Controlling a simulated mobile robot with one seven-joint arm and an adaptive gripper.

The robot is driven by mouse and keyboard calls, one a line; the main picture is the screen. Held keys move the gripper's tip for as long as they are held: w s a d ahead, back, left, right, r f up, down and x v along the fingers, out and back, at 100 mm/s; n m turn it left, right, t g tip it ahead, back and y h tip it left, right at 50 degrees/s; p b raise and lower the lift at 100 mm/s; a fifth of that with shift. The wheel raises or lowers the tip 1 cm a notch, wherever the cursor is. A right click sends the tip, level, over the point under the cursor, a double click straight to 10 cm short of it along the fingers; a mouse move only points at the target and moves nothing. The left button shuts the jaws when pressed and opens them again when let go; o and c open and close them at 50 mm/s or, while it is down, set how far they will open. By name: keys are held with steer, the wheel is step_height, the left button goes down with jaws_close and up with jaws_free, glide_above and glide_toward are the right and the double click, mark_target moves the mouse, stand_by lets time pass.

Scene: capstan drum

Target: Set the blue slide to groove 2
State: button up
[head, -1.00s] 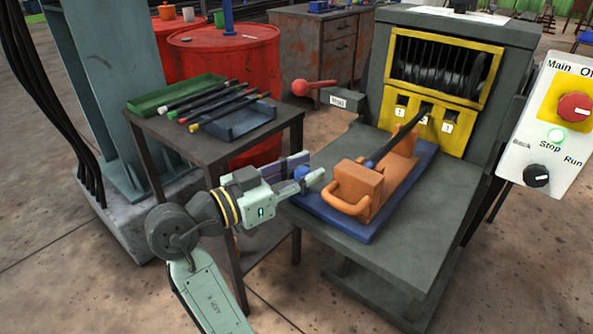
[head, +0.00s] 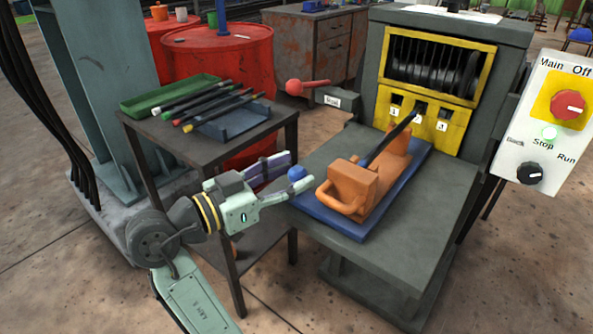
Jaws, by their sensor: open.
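The blue slide (head: 330,222) is a flat blue bed on the grey machine table, with a round blue knob (head: 296,173) at its left side. An orange block with a loop handle (head: 352,188) sits on it. A dark rod (head: 388,140) runs from the block up to about the middle opening of the yellow panel (head: 425,120); whether it enters is unclear. The panel has three small openings with number tags, too small to read surely. My gripper (head: 300,170) is open at the knob, its fingers on either side; contact cannot be told.
A side table left holds a green tray (head: 165,98) and a blue tray (head: 232,122) with several rods. A red-knobbed lever (head: 294,87) sticks out left of the machine. A white control box (head: 540,125) stands right. Red drums (head: 218,60) stand behind.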

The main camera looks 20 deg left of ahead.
steer(key=v, duration=1)
steer(key=shift+a+r, duration=0.1)
